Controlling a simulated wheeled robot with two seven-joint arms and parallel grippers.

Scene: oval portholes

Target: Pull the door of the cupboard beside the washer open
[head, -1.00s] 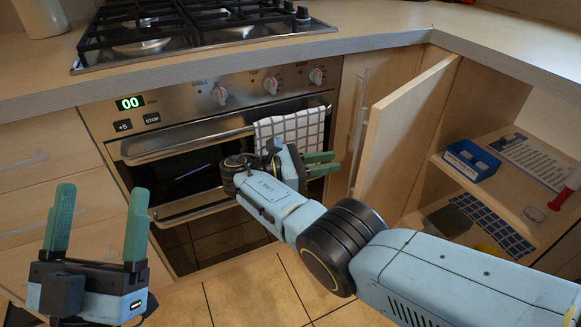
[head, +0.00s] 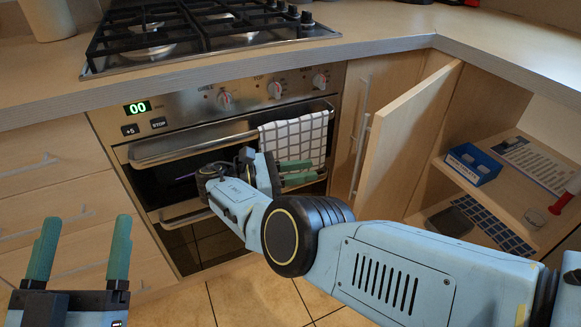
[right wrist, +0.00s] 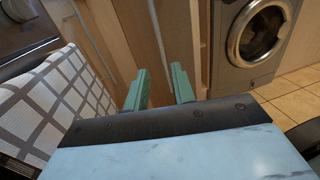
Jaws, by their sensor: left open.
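The cupboard door (head: 408,138) stands ajar at the right in the head view, with a vertical bar handle (head: 358,155) on its outer face. My right gripper (head: 296,172) is open and empty, left of that handle and apart from it, in front of the oven towel. In the right wrist view its fingers (right wrist: 160,88) are spread, with wooden panels beyond them. The washer (right wrist: 258,38) shows at the upper right of that view; it is not seen in the head view. My left gripper (head: 82,235) is open and empty at the lower left.
The oven (head: 190,150) with a checked towel (head: 300,140) on its handle is behind my right gripper. Open shelves at the right hold a blue box (head: 474,165) and a red-handled item (head: 560,202). Tiled floor lies clear below. The worktop (head: 400,45) overhangs the doors.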

